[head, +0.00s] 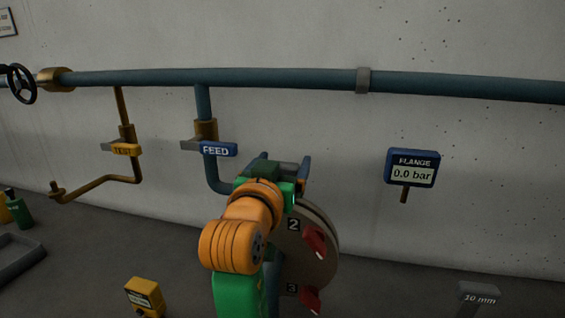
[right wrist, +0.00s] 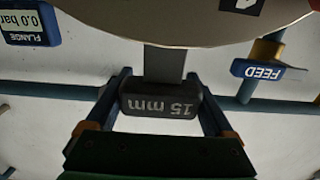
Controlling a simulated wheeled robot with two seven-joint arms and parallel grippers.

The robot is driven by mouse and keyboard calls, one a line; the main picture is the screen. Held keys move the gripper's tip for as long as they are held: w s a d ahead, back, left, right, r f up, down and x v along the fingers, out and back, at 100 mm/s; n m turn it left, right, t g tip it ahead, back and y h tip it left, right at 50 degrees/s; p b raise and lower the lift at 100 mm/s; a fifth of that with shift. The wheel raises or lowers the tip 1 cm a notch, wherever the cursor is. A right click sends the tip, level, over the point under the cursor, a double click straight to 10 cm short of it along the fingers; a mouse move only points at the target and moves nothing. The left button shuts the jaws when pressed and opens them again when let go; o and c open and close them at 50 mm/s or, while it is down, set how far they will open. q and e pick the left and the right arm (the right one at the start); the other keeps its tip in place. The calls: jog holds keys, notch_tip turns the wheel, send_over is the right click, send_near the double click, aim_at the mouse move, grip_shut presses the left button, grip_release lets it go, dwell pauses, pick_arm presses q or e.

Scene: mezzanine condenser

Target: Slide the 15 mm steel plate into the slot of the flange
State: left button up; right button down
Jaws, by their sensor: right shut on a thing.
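My right gripper (head: 284,165) is at the top of the round flange (head: 328,232), with my arm hiding the flange's left part. In the right wrist view, the two fingers of my right gripper (right wrist: 165,98) are closed on the dark handle marked 15 mm (right wrist: 158,104). The grey steel plate (right wrist: 164,62) runs from this handle to the rim of the flange (right wrist: 150,25). Its far end is hidden at the rim, and I cannot tell how deep it sits in the slot. My left gripper is not in view.
Red clamps (head: 314,241) numbered 2 and 3 sit on the flange face. A FLANGE gauge (head: 412,170) reads 0.0 bar. A 10 mm plate (head: 478,298) stands at lower right. A blue pipe (head: 260,77) crosses the wall, with FEED (head: 216,149) and TEST (head: 126,149) valves.

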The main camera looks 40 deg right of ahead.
jog(key=shift+f+b, duration=0.75)
jog(key=shift+f, duration=0.25)
grip_release()
